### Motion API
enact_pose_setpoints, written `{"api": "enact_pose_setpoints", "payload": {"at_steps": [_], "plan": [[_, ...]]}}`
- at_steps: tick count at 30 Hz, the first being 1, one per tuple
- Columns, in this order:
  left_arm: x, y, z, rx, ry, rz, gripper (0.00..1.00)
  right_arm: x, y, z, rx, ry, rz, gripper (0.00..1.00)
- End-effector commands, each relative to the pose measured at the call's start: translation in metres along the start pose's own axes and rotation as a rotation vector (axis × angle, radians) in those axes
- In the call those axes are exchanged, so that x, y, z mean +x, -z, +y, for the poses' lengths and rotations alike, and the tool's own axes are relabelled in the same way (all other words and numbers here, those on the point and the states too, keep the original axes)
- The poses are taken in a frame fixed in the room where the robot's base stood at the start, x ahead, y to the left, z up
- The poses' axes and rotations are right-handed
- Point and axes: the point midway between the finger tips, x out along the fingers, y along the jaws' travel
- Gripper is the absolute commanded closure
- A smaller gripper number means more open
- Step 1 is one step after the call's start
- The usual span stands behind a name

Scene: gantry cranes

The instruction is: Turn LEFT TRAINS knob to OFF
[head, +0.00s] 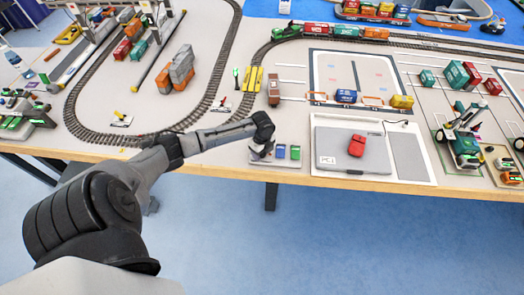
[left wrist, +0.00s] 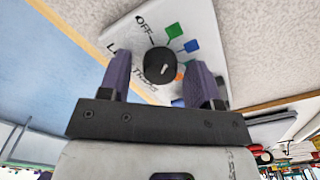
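The knob (left wrist: 159,65) is round and black with a small white mark, on a white panel lettered OFF and partly hidden LEFT TRAINS. OFF stands above and left of the knob in the left wrist view. Green, blue and orange marks lie to the right of it. My left gripper (left wrist: 160,72) has its two purple fingers apart, one on each side of the knob, with gaps showing. In the head view my left gripper (head: 262,151) is over the panel (head: 275,163) at the table's front edge and hides the knob. My right gripper is out of view.
A grey laptop-like case (head: 340,160) with a red object (head: 357,146) on it lies right of the panel. The train track (head: 190,122) curves behind my left arm.

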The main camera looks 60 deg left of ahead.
Motion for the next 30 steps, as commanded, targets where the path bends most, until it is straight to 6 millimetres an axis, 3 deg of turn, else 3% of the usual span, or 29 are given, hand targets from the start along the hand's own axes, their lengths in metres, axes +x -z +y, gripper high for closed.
{"api": "enact_pose_setpoints", "payload": {"at_steps": [14, 22, 30], "plan": [[0.000, 0.000, 0.000, 0.000, 0.000, 0.000, 0.89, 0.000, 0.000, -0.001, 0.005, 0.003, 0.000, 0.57], [-0.003, 0.000, 0.000, -0.041, -0.001, 0.000, 0.89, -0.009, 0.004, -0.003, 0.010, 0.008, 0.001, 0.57], [-0.006, 0.001, 0.000, -0.221, -0.003, 0.002, 0.89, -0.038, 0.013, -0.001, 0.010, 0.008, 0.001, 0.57]]}}
